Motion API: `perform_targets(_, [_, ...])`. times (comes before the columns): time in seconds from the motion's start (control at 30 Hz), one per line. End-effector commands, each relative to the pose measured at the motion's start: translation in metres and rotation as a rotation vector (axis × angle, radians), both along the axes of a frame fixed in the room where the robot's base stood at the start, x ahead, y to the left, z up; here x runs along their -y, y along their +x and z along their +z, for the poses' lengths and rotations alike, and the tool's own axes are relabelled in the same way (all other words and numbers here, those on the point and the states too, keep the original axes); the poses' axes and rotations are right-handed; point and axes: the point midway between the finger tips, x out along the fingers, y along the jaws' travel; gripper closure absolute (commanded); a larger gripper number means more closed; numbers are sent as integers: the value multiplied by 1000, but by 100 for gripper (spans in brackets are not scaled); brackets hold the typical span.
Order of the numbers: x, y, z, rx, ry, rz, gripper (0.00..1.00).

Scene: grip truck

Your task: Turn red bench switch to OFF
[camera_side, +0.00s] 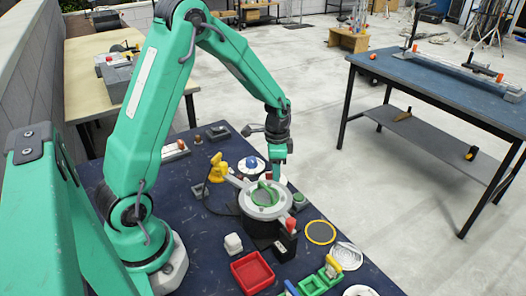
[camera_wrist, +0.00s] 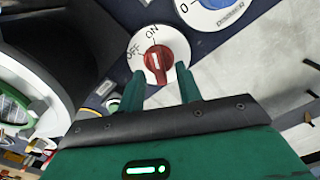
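The red switch (camera_wrist: 157,58) is a red knob on a white round dial plate (camera_wrist: 178,46) in the wrist view. The plate is marked ON at the top and OFF at the upper left. The knob's white line points up, nearer ON than OFF. My gripper (camera_wrist: 160,74) is open, its two green fingers apart at the knob's near side, one to each side. Contact cannot be told. In the side view my gripper (camera_side: 277,160) points down over the back right of the bench and largely hides the switch.
A blue dial (camera_wrist: 215,8) is beside the switch; it also shows in the side view (camera_side: 250,164). A round device with a green handle (camera_side: 264,194) stands close in front of my gripper. A yellow object (camera_side: 217,168) stands to its left. A red tray (camera_side: 252,272) lies nearer.

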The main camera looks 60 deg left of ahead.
Motion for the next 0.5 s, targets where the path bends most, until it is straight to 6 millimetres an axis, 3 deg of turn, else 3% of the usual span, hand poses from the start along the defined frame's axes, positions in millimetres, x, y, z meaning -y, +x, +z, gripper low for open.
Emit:
perform_targets(0.33, [0,0,-4,0,0,0,65])
perform_targets(0.5, [0,0,-3,0,0,0,97])
